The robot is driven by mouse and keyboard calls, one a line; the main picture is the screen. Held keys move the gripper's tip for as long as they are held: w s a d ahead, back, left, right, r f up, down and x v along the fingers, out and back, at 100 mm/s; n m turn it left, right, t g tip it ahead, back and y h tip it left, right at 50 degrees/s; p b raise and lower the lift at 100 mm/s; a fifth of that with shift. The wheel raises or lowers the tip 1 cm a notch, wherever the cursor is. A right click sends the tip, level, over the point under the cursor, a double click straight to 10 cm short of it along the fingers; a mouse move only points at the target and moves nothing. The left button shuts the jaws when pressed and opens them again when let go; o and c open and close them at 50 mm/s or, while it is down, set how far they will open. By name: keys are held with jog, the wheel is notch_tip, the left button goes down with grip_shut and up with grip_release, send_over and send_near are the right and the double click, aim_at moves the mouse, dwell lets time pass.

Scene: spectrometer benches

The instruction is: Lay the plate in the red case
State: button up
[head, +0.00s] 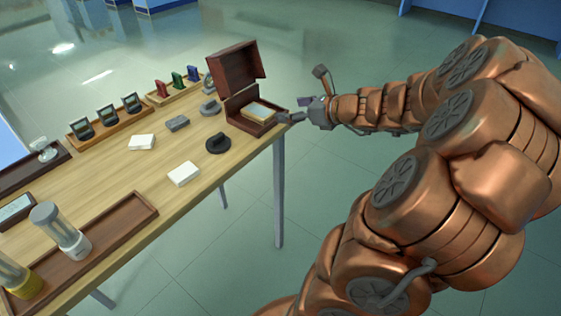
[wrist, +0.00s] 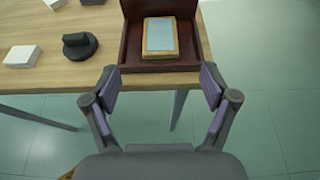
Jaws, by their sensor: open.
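The red case (head: 231,70) is dark reddish-brown and stands open at the table's right end, its lid raised. The wrist view shows its front part (wrist: 190,64). A plate (head: 258,110) with a pale blue-grey face and a tan border lies inside the case, apparently flat. It also shows in the wrist view (wrist: 160,35), near the middle of the case. My gripper (head: 299,109) is open and empty, just outside the case's near side. In the wrist view its fingers (wrist: 159,82) are spread wide, short of the case and the plate.
A black knob-like object (head: 218,143) and white blocks (head: 184,173) lie on the table (head: 120,180) left of the case. Small framed devices stand in a wooden rack (head: 107,128) farther left. A brown tray (head: 120,225) holds lamp-like cylinders. Open floor lies right of the table.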

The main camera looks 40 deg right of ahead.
jog(key=s+a+f+n+g+y, duration=0.1)
jog(key=s+a+n+g+y, duration=0.15)
jog(key=a+n, duration=0.45)
jog(key=s+a+f+n+g+y, duration=0.1)
jog(key=a+f+n+g, duration=0.2)
jog(key=a, duration=0.7)
jog(key=s+a+n+g+y, duration=0.1)
jog(key=s+a+n+g, duration=0.15)
jog(key=a+n, duration=0.5)
jog(key=s+a+f+n+g+h, duration=0.25)
jog(key=s+a+n+g, duration=0.25)
jog(key=s+a+n, duration=0.45)
jog(key=s+d+f+n+g+h, duration=0.1)
jog(key=s+d+n+h, duration=0.4)
jog(key=s, duration=0.5)
jog(key=shift+s+d+f+n+g, duration=0.15)
jog(key=shift+s+d+n+g, duration=0.2)
jog(key=shift+d+n+g, duration=0.55)
jog(key=shift+d, duration=0.25)
